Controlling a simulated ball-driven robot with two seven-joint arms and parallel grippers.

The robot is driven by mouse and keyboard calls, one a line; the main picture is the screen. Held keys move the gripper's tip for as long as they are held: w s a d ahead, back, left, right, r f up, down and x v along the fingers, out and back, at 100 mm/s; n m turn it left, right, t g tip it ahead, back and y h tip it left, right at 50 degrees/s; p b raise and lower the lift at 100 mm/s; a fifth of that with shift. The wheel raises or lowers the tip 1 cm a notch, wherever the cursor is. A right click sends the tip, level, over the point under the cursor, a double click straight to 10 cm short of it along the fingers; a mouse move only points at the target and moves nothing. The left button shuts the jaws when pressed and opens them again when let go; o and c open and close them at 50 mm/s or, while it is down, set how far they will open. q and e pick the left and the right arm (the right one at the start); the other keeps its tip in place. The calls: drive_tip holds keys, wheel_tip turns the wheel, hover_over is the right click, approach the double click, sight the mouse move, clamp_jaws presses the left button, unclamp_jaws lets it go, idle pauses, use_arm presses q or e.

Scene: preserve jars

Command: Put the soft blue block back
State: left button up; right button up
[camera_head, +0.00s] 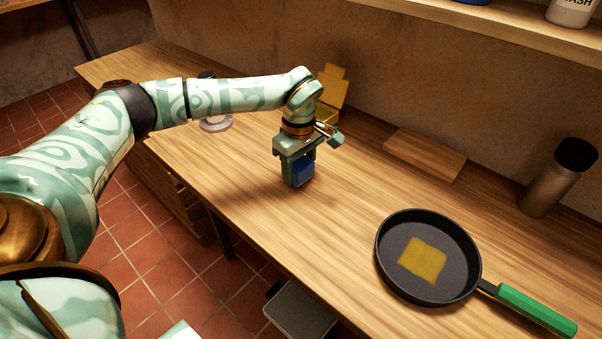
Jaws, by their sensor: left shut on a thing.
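The soft blue block (302,173) is between the fingers of my left gripper (299,176), which is shut on it. The gripper points down over the wooden counter (350,240), left of the pan. I cannot tell whether the block touches the counter or hangs just above it. A yellow open box (332,92) stands behind the gripper, partly hidden by my left arm. My right gripper is not in view.
A black pan (385,250) with a green handle (535,310) holds a yellow square (423,259). A wooden board (425,154) lies by the wall. A dark-lidded metal tumbler (552,185) stands at the right. A shelf (500,30) overhangs the counter. The counter between gripper and pan is clear.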

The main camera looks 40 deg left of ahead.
use_arm(q)
drive_tip(key=shift+f, duration=0.85)
drive_tip(key=shift+r, duration=0.15)
drive_tip(key=o, duration=0.9)
drive_tip(key=shift+f, duration=0.2)
